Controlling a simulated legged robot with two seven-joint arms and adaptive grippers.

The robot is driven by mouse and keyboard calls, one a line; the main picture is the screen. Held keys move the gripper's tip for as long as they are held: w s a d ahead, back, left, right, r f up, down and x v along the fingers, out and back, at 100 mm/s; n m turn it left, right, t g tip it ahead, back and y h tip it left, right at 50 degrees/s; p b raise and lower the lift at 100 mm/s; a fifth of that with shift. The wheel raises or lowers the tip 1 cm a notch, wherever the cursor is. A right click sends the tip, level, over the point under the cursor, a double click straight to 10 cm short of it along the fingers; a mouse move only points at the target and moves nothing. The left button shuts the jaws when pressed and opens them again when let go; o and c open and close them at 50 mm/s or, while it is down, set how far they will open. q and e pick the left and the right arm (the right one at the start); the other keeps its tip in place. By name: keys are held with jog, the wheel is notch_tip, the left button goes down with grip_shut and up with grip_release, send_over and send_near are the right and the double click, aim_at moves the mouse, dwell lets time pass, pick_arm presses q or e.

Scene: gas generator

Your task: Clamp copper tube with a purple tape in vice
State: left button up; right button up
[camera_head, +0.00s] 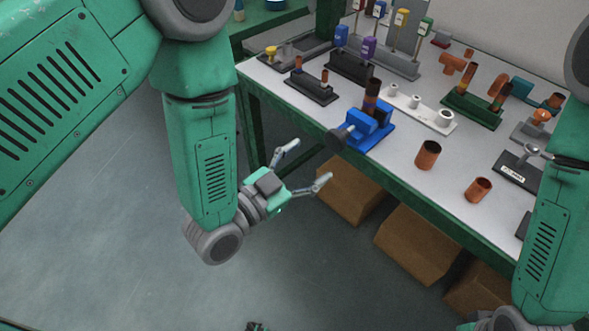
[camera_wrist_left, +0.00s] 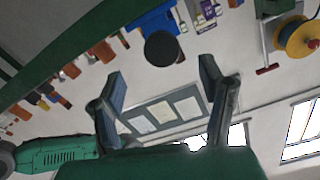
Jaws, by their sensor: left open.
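A blue vice (camera_head: 368,128) stands at the near edge of the table, its dark round knob (camera_head: 336,139) sticking out past the edge. A copper tube (camera_head: 372,90) with dark bands stands upright at the vice; I cannot make out purple tape on it, nor whether the jaws grip it. My left gripper (camera_head: 314,162) is open and empty, in front of the table edge, below and left of the vice and apart from it. In the left wrist view the vice (camera_wrist_left: 152,22) and its knob (camera_wrist_left: 163,49) show beyond the open fingers (camera_wrist_left: 160,72).
Two short copper tubes (camera_head: 428,155) (camera_head: 479,189) stand loose on the table (camera_head: 400,172). A dark block with small copper tubes (camera_head: 312,88), a white holder (camera_head: 420,112) and a green holder (camera_head: 470,108) stand behind. Cardboard boxes (camera_head: 415,245) sit below the table.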

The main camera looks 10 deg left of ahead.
pick_arm(q)
jog(key=v, duration=0.4)
dwell(0.3)
jog(key=s+a+f+n+g+y, duration=0.2)
jog(key=s+a+f+g+y, duration=0.15)
jog(key=a+f, duration=0.3)
jog(key=s+a+f+n+g+y, duration=0.25)
jog(key=a+f+y, duration=0.2)
jog(key=f, duration=0.35)
jog(key=s+a+f+n+g+y, duration=0.1)
jog(key=s+a+f+n+g, duration=0.1)
jog(key=s+a+g, duration=0.2)
jog(key=s+a+f+n+g+y, duration=0.1)
jog(key=s+a+f+n+g, duration=0.1)
jog(key=s, duration=0.8)
jog(key=a+n+g, duration=0.1)
jog(key=a+g, duration=0.1)
jog(key=a, duration=0.1)
jog(key=shift+a+f+y, duration=0.3)
jog(key=shift+f, duration=0.1)
